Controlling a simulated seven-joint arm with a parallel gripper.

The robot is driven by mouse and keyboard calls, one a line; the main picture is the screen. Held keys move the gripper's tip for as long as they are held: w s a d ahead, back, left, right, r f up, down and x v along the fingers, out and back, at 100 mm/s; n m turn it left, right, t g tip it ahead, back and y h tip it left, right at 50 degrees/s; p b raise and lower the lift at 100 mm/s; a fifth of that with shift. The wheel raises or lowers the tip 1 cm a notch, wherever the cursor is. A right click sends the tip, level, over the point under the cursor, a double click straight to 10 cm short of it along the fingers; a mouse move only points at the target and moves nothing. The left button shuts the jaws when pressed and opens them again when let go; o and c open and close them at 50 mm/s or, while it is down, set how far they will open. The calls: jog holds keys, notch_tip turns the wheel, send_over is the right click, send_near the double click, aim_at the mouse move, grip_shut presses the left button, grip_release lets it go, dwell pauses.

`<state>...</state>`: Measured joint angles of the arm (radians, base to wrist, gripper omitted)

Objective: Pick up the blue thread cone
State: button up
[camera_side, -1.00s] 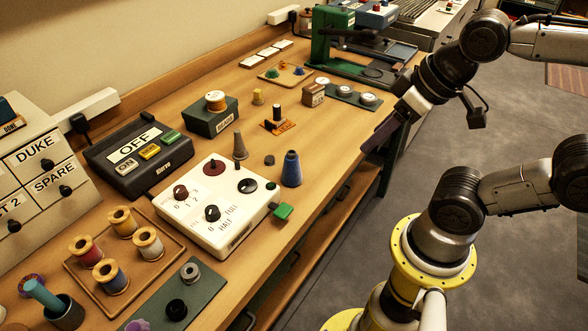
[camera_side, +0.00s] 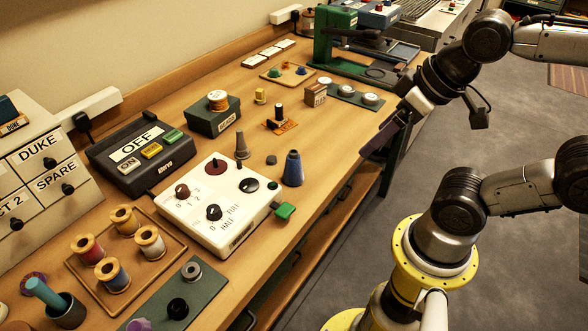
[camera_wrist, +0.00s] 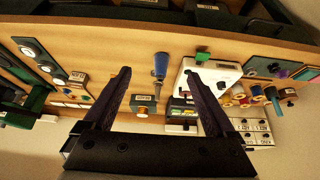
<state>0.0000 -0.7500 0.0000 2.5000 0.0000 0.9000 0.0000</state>
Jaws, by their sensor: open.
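The blue thread cone (camera_side: 292,170) stands upright on the wooden table, close to its front edge and just right of the white control box. In the wrist view the blue cone (camera_wrist: 160,64) shows between the two dark fingers, beyond their tips. My gripper (camera_side: 376,146) is off the table's front edge, up and to the right of the cone in the side view, and apart from it. In the wrist view my gripper (camera_wrist: 158,72) is open with nothing between its fingers.
The white control box (camera_side: 215,225) with dark knobs is beside the cone; a grey-brown cone (camera_side: 241,146) stands on or behind its far corner. A green tab (camera_side: 284,211) sticks out at the box's front. An orange stand (camera_side: 281,124) is farther back. Bare table lies right of the cone.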

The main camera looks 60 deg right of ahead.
jog(key=w+r+m+g, duration=0.1)
jog(key=w+r+m, duration=0.35)
jog(key=m, duration=0.55)
jog(key=m+g, duration=0.4)
jog(key=m, duration=0.2)
send_over(294, 156)
jog(key=d, duration=0.1)
notch_tip(294, 156, down, 5)
jog(key=shift+g, duration=0.3)
jog(key=f, duration=0.9)
jog(key=shift+w, duration=0.35)
jog(key=shift+a+f, duration=0.1)
jog(key=shift+f, duration=3)
grip_shut()
jog(key=shift+r, duration=0.1)
